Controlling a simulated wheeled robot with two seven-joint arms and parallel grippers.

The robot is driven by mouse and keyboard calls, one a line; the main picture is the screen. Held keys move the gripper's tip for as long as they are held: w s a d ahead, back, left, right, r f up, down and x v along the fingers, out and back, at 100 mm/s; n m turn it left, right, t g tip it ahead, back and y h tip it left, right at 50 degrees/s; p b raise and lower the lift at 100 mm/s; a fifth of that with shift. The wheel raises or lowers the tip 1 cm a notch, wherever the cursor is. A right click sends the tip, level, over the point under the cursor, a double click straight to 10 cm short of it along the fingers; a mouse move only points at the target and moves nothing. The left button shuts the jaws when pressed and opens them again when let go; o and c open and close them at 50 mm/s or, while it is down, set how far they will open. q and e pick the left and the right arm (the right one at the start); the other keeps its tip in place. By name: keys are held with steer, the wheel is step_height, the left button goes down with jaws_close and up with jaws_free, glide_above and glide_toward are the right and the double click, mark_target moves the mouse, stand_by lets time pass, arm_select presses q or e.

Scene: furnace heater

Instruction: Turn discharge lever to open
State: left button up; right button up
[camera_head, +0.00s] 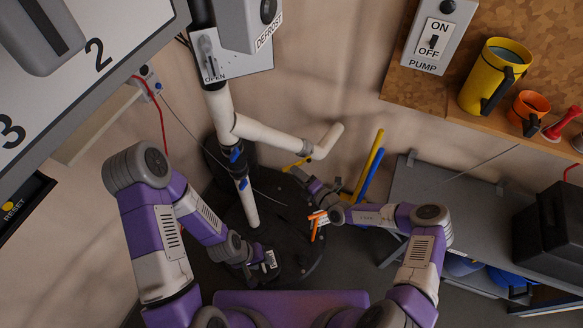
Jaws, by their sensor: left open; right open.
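A grey lever (208,52) sits on a white plate (238,62) marked "OPEN" at the upper left centre; I cannot tell for sure that it is the discharge lever, and no "discharge" label is readable. White pipes (225,115) run down below it, with small blue handles (236,155) on them. My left gripper (271,262) is open and low, near the dark round base, well below the plate. My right gripper (317,220) is open beside it, higher and to the right, with orange parts at its tip. Neither gripper touches the lever.
A "DEFROST" box (250,22) hangs close to the plate. A numbered panel (85,65) fills the upper left. A wooden shelf (465,110) with a yellow mug (493,75) is at right, above a grey bench (420,205). A dark round base (300,245) stands below the pipes.

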steer(key=v, duration=0.2)
steer(key=shift+s+d, duration=0.25)
steer(key=shift+s, duration=0.05)
